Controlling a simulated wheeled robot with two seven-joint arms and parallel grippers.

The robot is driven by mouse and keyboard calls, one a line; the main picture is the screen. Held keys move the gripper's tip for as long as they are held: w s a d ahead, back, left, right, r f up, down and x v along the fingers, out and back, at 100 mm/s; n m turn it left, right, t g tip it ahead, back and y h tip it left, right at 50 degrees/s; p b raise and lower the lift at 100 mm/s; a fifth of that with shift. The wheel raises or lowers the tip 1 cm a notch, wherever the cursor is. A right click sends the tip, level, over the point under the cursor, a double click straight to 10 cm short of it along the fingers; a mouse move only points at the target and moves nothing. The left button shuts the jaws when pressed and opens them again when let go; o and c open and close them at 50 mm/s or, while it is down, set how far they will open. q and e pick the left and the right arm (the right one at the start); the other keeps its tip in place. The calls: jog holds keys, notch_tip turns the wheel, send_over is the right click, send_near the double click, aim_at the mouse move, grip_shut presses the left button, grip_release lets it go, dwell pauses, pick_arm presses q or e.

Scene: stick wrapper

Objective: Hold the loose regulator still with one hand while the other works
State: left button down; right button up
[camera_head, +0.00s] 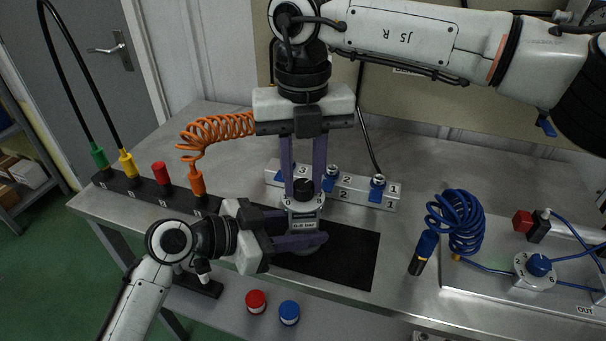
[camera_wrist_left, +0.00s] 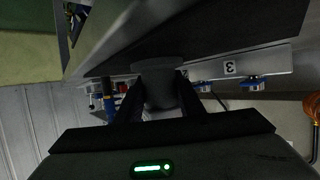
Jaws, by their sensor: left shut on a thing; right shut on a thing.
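The loose regulator (camera_head: 304,216) stands upright over the dark mat (camera_head: 352,262), a small grey body with a black knob (camera_head: 303,188) on top. My left gripper (camera_head: 308,241) comes in low from the left and is shut on the regulator's lower part. In the left wrist view, a dark rounded part of the regulator (camera_wrist_left: 160,88) sits between the left fingers. My right gripper (camera_head: 303,183) points straight down from above, its purple fingers on both sides of the knob and shut on it. The fingers hide parts of the body and the base.
A numbered manifold (camera_head: 352,188) with blue fittings stands just behind. A rail (camera_head: 136,186) with coloured plugs and an orange coiled hose (camera_head: 215,130) is at left. Red (camera_head: 256,300) and blue (camera_head: 289,311) caps lie in front. A blue coil (camera_head: 458,222) and mounted regulator (camera_head: 536,268) are at right.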

aim_at(303, 183)
jog(key=n, duration=0.5)
pick_arm(q)
jog(key=shift+w, duration=0.1)
pick_arm(e)
jog(key=shift+n, duration=2.4)
pick_arm(q)
jog(key=shift+a, duration=0.1)
pick_arm(e)
jog(key=o, duration=1.1)
jog(key=shift+r, duration=0.1)
notch_tip(303, 183, up, 12)
